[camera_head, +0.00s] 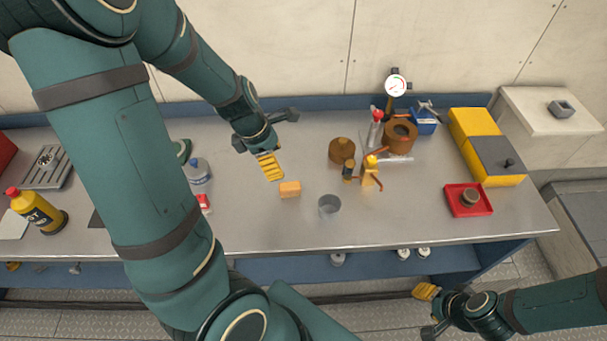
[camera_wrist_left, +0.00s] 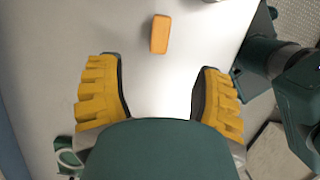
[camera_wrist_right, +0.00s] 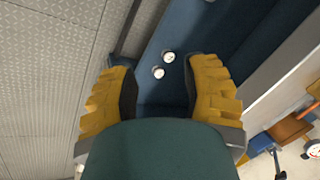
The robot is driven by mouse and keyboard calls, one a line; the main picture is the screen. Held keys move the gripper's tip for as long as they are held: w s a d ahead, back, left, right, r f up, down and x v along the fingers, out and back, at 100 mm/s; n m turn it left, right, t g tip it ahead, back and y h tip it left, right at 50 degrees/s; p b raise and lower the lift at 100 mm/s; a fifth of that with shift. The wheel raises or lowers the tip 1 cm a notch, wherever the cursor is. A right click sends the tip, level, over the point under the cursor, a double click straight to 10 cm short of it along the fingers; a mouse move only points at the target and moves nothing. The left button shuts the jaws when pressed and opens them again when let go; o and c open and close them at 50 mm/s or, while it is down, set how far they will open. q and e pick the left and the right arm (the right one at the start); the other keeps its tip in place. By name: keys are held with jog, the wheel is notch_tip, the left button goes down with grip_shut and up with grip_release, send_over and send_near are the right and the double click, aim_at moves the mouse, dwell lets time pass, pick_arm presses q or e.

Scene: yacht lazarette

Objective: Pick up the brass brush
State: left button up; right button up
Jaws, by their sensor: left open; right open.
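I cannot pick out a brass brush for certain in any view. A small orange block (camera_head: 290,189) lies on the workbench, and it also shows in the left wrist view (camera_wrist_left: 160,34) ahead of the jaws; it shows no bristles or handle. My left gripper (camera_head: 270,166) is over the middle of the bench, behind and left of the block. Its yellow-padded fingers are apart with nothing between them. My right gripper (camera_head: 429,307) is low in front of the bench, open and empty. My left arm hides part of the bench's left side.
The bench (camera_head: 260,232) also carries a grey cup (camera_head: 329,205), a brown round pot (camera_head: 342,150), a yellow fitting (camera_head: 370,172), a brown ring (camera_head: 399,136), a gauge (camera_head: 396,86), a red tray (camera_head: 456,207), a yellow box (camera_head: 473,128) and a yellow bottle (camera_head: 38,212). Front centre is clear.

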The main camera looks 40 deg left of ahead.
aim_at(289, 186)
pick_arm(q)
jog(key=b+x, duration=0.2)
jog(key=x, duration=0.2)
jog(key=b+x, duration=0.2)
jog(key=x, duration=0.1)
jog(key=shift+s+f, duration=0.1)
jog(key=shift+f, duration=0.35)
jog(key=shift+d+f+b, duration=0.2)
jog(key=shift+f+b, duration=0.25)
jog(key=shift+f, duration=0.05)
jog(key=b+x, duration=0.2)
jog(key=x, duration=0.2)
jog(key=shift+w+a+f+b, duration=0.1)
jog(key=shift+w+f+b, duration=0.1)
jog(key=shift+b, duration=0.15)
jog(key=shift+w+f, duration=0.1)
jog(key=shift+f, duration=0.15)
jog(key=shift+r, duration=0.1)
pick_arm(e)
notch_tip(289, 186, down, 8)
jog(key=s, duration=0.2)
jog(key=shift+s+a+r+g, duration=0.15)
jog(key=shift+s+a+g, duration=0.05)
jog(key=shift+a+g, duration=0.1)
pick_arm(q)
grip_shut()
pick_arm(e)
jog(key=shift+d, duration=0.1)
